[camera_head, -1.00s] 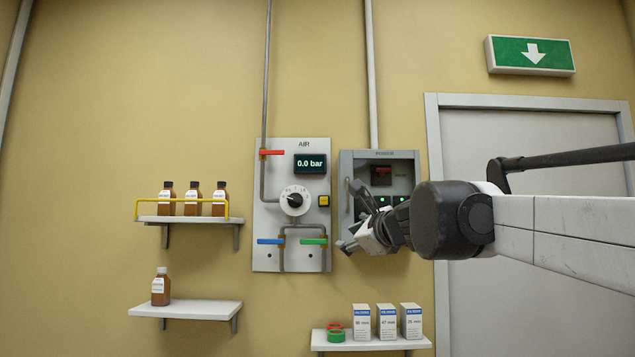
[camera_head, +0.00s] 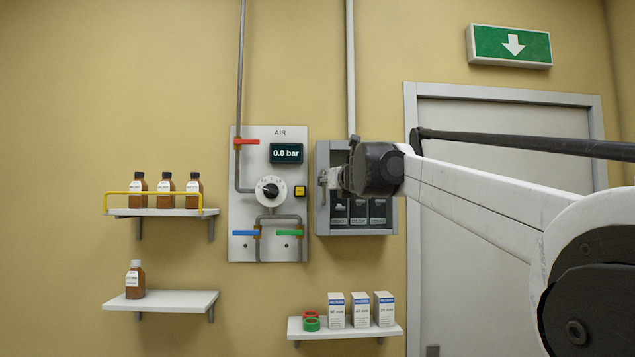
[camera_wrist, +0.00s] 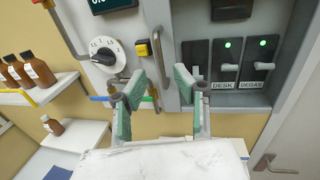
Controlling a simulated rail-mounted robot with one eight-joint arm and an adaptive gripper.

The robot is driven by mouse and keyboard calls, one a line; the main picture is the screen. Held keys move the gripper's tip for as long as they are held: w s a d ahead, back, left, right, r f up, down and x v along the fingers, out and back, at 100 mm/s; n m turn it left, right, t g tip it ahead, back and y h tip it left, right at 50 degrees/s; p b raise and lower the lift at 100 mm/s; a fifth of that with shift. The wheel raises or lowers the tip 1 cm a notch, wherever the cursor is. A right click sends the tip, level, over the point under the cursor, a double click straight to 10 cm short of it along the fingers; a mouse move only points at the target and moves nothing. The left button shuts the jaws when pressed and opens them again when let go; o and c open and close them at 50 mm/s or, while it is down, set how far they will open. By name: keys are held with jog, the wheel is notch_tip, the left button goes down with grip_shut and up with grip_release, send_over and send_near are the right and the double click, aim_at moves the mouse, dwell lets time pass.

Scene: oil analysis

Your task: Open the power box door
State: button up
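The power box (camera_head: 322,222) is a grey cabinet on the wall, right of the AIR panel. Its front appears shut, with dark switches and labels showing in its framed front; the wrist view shows two green lights there. A vertical bar handle (camera_wrist: 156,48) runs along the left edge of the box front (camera_wrist: 178,22). My gripper (camera_wrist: 160,74) is open, its green-padded fingers on either side of the handle's lower part in the picture. I cannot tell whether they touch it. In the head view my gripper (camera_head: 333,181) is at the box's left edge, and my wrist hides the upper right of the box.
The AIR panel (camera_head: 250,160) with dial, display and coloured valve handles is close on the left. Shelves with brown bottles (camera_head: 166,188) are further left. A lower shelf (camera_head: 345,331) holds white boxes and tape rolls. A grey door (camera_head: 480,115) stands to the right.

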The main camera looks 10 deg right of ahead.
aim_at(324, 202)
jog(key=shift+w+a+p, duration=0.2)
jog(key=shift+w+p, duration=0.2)
jog(key=shift+w, duration=1.4)
jog(key=shift+w+a+p, duration=0.15)
jog(key=shift+w+p, duration=0.25)
jog(key=shift+w, duration=1.4)
jog(key=shift+c, duration=0.2)
grip_shut()
